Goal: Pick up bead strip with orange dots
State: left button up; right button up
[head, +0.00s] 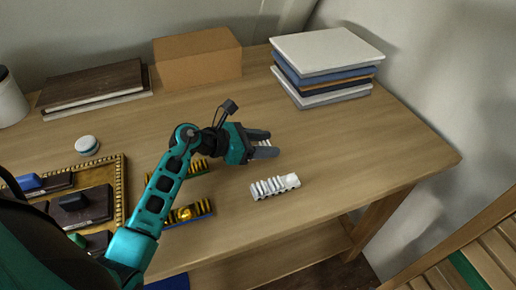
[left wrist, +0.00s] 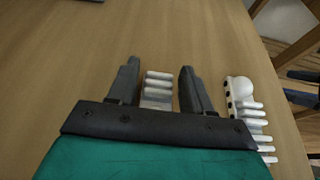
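My left gripper (head: 268,143) is open over the table, with its fingers spread apart. In the left wrist view the gripper (left wrist: 158,80) has a pale ribbed strip (left wrist: 157,80) between its fingers, with gaps on both sides. This strip is mostly hidden in the head view. A white ribbed strip (head: 275,186) with a round white knob lies in front of the gripper; it also shows in the left wrist view (left wrist: 246,108). A dark strip with yellow ribs and an orange ball (head: 188,213) lies left, partly behind my arm. I cannot make out orange dots on any strip.
Another yellow-ribbed strip (head: 197,167) lies behind my left arm. A gilt tray (head: 121,185) with dark blocks is at left. A book stack (head: 326,66), a cardboard box (head: 197,58) and dark books (head: 92,85) line the back. The table's right side is clear.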

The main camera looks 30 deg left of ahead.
pick_arm(q)
jog(key=c, duration=0.7)
pick_arm(e)
jog(key=shift+r, duration=0.1)
